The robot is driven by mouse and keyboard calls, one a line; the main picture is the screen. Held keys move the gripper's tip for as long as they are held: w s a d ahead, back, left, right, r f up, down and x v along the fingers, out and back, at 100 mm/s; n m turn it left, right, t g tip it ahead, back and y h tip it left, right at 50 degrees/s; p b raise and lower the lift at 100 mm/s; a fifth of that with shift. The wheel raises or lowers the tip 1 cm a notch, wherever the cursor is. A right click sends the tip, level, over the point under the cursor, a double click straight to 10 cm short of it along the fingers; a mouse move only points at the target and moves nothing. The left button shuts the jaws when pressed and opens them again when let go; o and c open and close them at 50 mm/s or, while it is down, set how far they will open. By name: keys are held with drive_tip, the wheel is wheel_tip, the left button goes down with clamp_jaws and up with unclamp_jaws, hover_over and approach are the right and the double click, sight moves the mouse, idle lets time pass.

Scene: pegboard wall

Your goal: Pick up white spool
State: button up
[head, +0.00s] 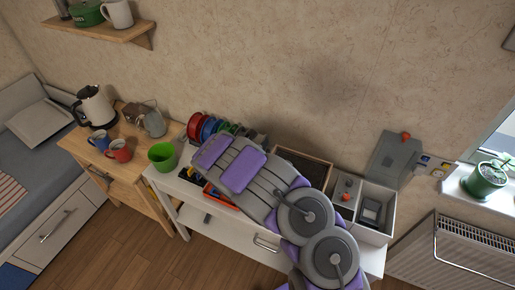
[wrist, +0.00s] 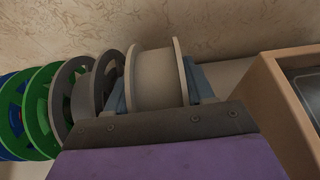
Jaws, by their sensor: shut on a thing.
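The white spool (wrist: 157,80) shows in the wrist view as a pale, off-white reel with wide rims, standing on its edge at the right end of a row of spools. My gripper (wrist: 158,92) has one blue-grey finger on each side of it and is shut on it. The lower part of the spool is hidden behind the gripper's dark front plate. I cannot tell whether it still touches the surface below. In the head view my grey and purple arm reaches over the white table to the row and covers the white spool and the gripper.
Grey and green spools (wrist: 42,105) stand close on the left. A wooden box (wrist: 285,100) is on the right. The wall is close behind.

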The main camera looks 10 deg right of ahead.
drive_tip(key=c, duration=0.4)
